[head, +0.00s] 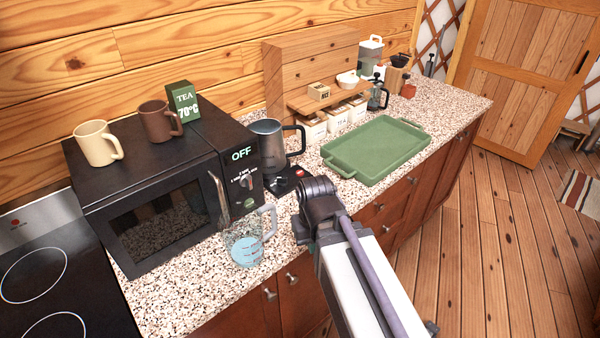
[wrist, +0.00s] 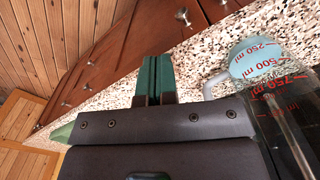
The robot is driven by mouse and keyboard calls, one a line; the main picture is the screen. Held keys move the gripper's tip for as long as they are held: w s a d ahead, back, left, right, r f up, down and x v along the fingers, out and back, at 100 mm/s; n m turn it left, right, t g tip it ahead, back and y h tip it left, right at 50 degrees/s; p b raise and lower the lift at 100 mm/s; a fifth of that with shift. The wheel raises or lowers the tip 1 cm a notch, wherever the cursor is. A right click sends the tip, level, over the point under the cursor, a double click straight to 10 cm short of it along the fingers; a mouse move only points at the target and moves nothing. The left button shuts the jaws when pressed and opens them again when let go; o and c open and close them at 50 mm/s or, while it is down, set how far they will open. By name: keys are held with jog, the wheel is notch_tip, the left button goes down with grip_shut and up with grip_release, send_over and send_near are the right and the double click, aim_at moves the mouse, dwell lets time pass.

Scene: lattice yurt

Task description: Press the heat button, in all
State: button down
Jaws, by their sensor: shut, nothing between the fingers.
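The black microwave (head: 160,190) stands at the left of the counter. Its display reads OFF, above a dial (head: 246,182) and a small round green button (head: 250,203). A grey kettle (head: 268,145) stands right of the microwave, beside a dark panel (head: 286,178) with a small red spot (head: 300,171). I cannot read which control is labelled heat. My gripper, with green fingers, shows in the wrist view (wrist: 154,62); the fingers are together and hold nothing. They are over the counter's front edge, apart from the controls. In the head view my arm mostly hides the gripper.
A glass measuring jug (head: 246,243) with blue liquid stands before the microwave, close to my gripper in the wrist view (wrist: 255,62). Mugs (head: 97,143) and a TEA 70°C sign (head: 183,102) sit on the microwave. A green tray (head: 343,172) lies right of the kettle.

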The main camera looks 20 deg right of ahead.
notch_tip(320, 180, up, 2)
jog(key=r+m+t+y+b, duration=0.1)
jog(key=m+t+y+b, duration=0.2)
jog(key=t+y, duration=0.35)
send_over(301, 172)
jog(key=t+h, duration=0.1)
jog(key=h, duration=0.1)
jog(key=shift+w+d+f, duration=0.1)
jog(key=shift+w+f, duration=0.05)
jog(key=shift+f, duration=0.1)
notch_tip(301, 172, down, 9)
jog(key=b, duration=0.8)
jog(key=shift+b, duration=0.3)
jog(key=shift+f+b, duration=0.35)
jog(key=shift+b, duration=0.05)
